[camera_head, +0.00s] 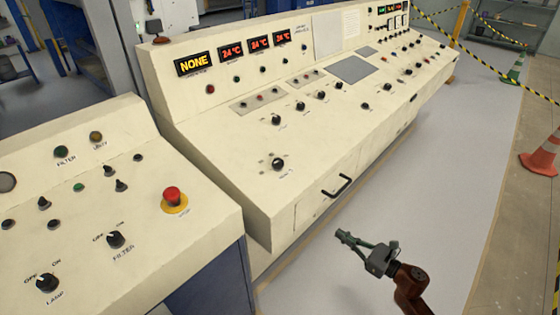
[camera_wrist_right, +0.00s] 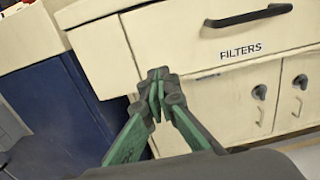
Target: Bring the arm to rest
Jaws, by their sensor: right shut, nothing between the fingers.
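My right gripper (camera_head: 345,236) hangs in the air over the grey floor, in front of the long cream console. It is shut and empty, and its fingers point towards the console front. In the right wrist view the closed fingertips (camera_wrist_right: 157,82) show in front of the console's cream front, left of the label FILTERS and touching nothing that I can make out. My red-brown right arm comes in from the bottom edge of the head view. My left gripper is not in view.
The long console (camera_head: 283,220) has a drawer with a black handle (camera_head: 338,186), shut. A smaller panel (camera_head: 100,200) with a red stop button (camera_head: 173,196) stands at left. An orange cone (camera_head: 541,158) stands at right. The floor (camera_head: 440,190) between is clear.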

